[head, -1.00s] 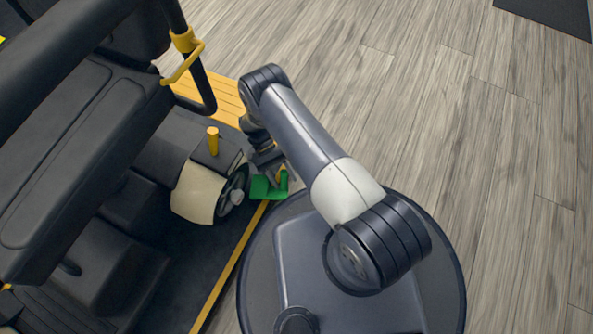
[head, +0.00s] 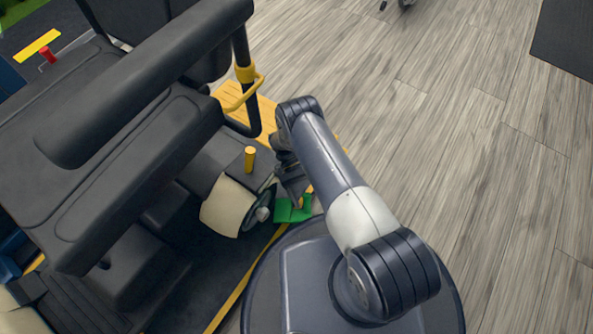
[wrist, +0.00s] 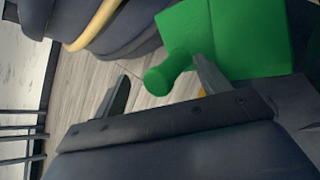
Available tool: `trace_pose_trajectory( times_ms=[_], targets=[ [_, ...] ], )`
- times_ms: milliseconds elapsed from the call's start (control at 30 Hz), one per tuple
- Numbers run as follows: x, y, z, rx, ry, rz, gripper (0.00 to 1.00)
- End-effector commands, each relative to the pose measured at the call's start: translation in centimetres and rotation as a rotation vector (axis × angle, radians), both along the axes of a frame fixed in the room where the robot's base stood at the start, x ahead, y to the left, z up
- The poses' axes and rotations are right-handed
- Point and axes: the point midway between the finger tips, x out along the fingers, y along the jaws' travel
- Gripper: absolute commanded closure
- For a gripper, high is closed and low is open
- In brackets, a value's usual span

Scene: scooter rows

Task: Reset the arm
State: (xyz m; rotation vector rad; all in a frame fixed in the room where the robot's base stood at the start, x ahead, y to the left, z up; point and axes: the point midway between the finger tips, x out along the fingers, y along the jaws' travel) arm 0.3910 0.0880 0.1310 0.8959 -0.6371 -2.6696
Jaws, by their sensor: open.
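My arm reaches over my round base toward the side of the dark scooter in the head view, bent downward at its elbow. My gripper (wrist: 160,85) is open in the wrist view, its two fingers spread apart. The green part also shows in the head view (head: 287,212), just under the gripper and beside the wheel. I cannot tell whether the finger touches it.
The scooter's black seat (head: 125,165), yellow handle (head: 244,92) and cream wheel cover (head: 229,206) stand left of my arm. A yellow post (head: 250,159) rises above the cover. Wood floor (head: 455,130) is open to the right, with a dark mat (head: 565,45) at the far right.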

Motion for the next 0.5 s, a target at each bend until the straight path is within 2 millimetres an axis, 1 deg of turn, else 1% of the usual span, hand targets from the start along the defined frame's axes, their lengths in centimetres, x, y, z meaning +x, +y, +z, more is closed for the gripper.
trace_pose_trajectory(
  times_ms=[33, 67, 200, 333, 500],
  targets=[
    [8.9, 5.1, 3.8, 0.123, -0.197, -0.039, 0.30],
    [8.6, 4.8, 4.0, 0.118, -0.178, -0.034, 0.24],
    [7.1, 3.6, 4.3, 0.098, -0.103, -0.017, 0.24],
    [6.7, 3.1, 4.5, 0.090, -0.076, -0.010, 0.24],
    [6.6, 2.9, 4.5, 0.089, -0.070, -0.009, 0.24]
  ],
)
